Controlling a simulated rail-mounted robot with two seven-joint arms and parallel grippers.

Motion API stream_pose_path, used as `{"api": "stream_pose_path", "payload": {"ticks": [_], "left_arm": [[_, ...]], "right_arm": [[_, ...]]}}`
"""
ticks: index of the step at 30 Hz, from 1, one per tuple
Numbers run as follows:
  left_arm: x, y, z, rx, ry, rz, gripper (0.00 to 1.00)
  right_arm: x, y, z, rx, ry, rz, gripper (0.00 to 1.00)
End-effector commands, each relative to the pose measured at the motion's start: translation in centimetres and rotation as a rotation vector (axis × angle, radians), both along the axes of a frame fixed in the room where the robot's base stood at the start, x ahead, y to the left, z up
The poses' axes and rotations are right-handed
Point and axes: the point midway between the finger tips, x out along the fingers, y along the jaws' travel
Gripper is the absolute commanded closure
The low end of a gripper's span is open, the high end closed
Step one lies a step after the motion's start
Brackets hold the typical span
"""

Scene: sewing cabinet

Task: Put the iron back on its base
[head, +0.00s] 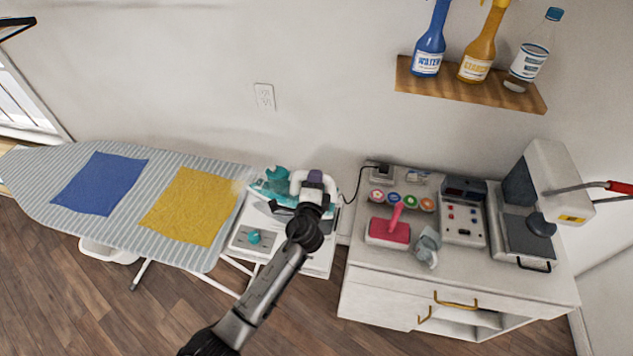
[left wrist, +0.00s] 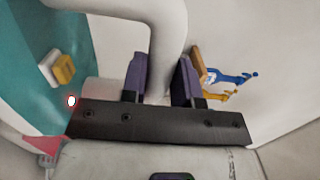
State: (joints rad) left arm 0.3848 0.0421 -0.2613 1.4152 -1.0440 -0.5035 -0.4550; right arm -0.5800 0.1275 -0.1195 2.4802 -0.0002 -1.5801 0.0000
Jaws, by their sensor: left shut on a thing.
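The iron (head: 275,187), teal with a white handle, is at the right end of the ironing board, over a white base (head: 238,244) with a teal dial (head: 254,238). My left gripper (head: 314,182) is shut on the iron's handle. In the left wrist view the white handle (left wrist: 167,45) passes between the purple fingers of the gripper (left wrist: 160,78), with the iron's teal body (left wrist: 52,110) at the left. My arm hides part of the iron and base, so I cannot tell whether they touch. My right gripper is not in view.
A striped ironing board (head: 130,218) carries a blue cloth (head: 100,184) and a yellow cloth (head: 189,207). A white cabinet (head: 390,292) on the right holds a pink-handled tool (head: 388,231), several coloured discs and a press (head: 527,235). A wall shelf (head: 470,88) holds bottles.

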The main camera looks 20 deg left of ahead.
Motion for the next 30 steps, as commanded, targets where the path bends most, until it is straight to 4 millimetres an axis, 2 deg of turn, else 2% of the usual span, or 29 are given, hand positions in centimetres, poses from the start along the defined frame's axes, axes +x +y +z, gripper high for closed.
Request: {"api": "stream_pose_path", "payload": {"ticks": [2,8,24,30], "left_arm": [[0.1,0.0,0.6,0.006,-0.009,-0.002,1.0],[0.1,0.0,-0.2,0.005,-0.008,-0.006,1.0],[0.1,-0.1,-5.3,0.004,-0.007,-0.006,1.0],[0.1,-0.1,-6.2,0.003,-0.009,-0.006,1.0]], "right_arm": [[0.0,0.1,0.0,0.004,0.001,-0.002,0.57],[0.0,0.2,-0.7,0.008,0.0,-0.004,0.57],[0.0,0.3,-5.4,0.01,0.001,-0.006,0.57],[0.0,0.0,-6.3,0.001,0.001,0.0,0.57]]}}
